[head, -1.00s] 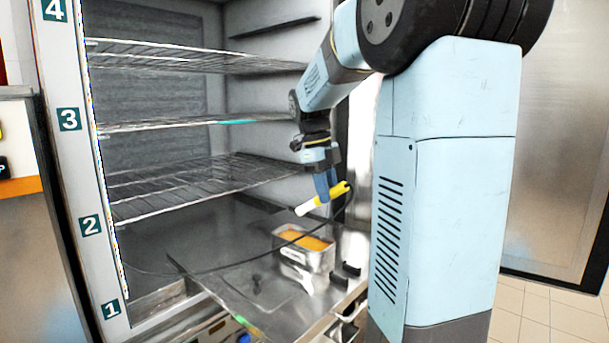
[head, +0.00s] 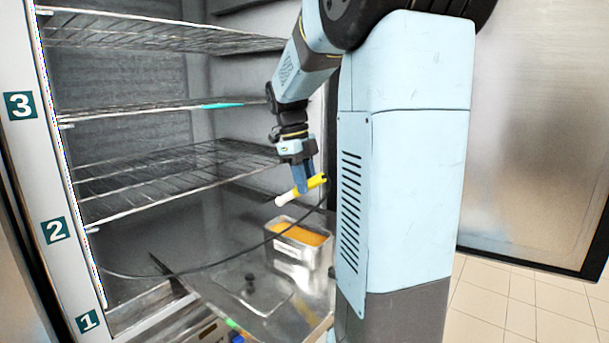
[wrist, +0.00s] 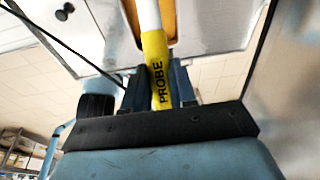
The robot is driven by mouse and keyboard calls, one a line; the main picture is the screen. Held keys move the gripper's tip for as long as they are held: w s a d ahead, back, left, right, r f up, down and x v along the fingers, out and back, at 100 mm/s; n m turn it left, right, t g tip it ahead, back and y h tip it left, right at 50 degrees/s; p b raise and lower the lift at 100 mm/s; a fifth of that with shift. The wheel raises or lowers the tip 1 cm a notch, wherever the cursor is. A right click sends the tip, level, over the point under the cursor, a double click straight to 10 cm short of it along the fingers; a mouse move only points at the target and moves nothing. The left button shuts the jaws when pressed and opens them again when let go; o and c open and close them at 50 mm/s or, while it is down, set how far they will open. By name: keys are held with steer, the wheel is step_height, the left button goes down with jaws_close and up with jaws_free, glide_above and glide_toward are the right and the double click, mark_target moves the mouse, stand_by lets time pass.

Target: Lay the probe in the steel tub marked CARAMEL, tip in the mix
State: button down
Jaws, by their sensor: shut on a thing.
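The probe has a yellow handle (head: 317,181) and a white end (head: 283,199) that points left and slightly down in the head view. My gripper (head: 306,186) is shut on the yellow handle, which reads PROBE in the wrist view (wrist: 157,75). A steel tub (head: 318,268) filled with orange mix (head: 300,235) stands below the probe, on the cabinet's bottom level. The probe appears above the tub and apart from the mix. The tub has a pale label on its front, too small to read. In the wrist view the mix shows partly behind the probe.
A black cable (head: 215,267) runs from the probe's handle end leftward across the cabinet. Wire shelves (head: 170,175) hang at left above the bottom level. A small dark knob (head: 250,285) lies on the steel surface left of the tub. A numbered post (head: 40,190) bounds the left.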

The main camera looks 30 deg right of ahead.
steer(key=w+a+x, duration=0.1)
steer(key=w+x, duration=0.1)
steer(key=x, duration=0.8)
steer(key=shift+a+f, duration=0.2)
steer(key=shift+f, duration=0.4)
stand_by(0.3)
steer(key=shift+s, duration=0.1)
steer(key=c, duration=0.8)
jaws_free()
steer(key=v, duration=1.3)
steer(key=shift+r, duration=0.35)
steer(key=shift+a, duration=0.15)
